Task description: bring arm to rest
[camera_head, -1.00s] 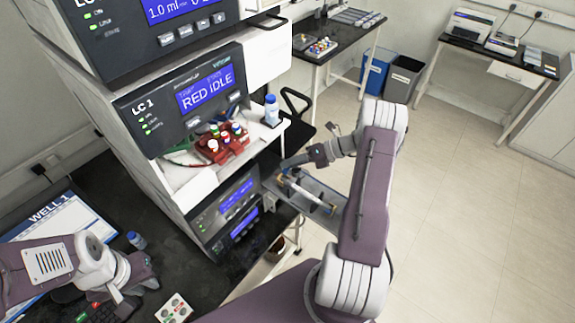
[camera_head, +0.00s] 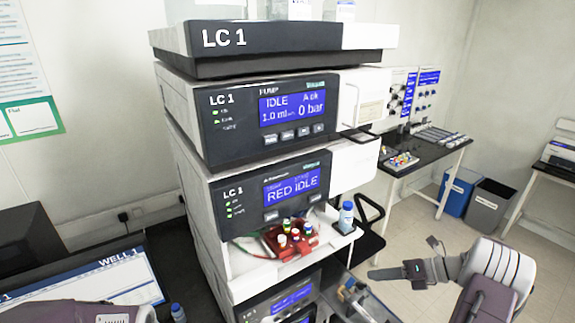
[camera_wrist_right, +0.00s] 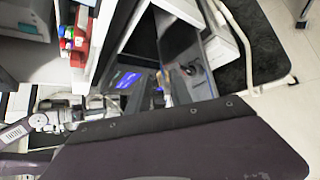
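My right arm comes in from the lower right of the head view, its purple and white links bent. Its gripper (camera_head: 384,273) points left, in the air to the right of the instrument stack, and nothing shows held in it. Its fingers are seen edge-on, so I cannot tell whether they are open. Only a purple piece of my left arm shows at the bottom left of the head view. Joints of my left arm also show at the left of the right wrist view, where its gripper (camera_wrist_right: 97,108) is small and unclear.
The LC 1 stack (camera_head: 262,116) stands in the middle. A red vial rack (camera_head: 291,240) and a blue-capped bottle (camera_head: 346,217) sit on its open shelf. An extended tray (camera_head: 362,302) holds a cylindrical part. Blue (camera_head: 459,191) and grey (camera_head: 487,207) bins stand behind; floor at right is clear.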

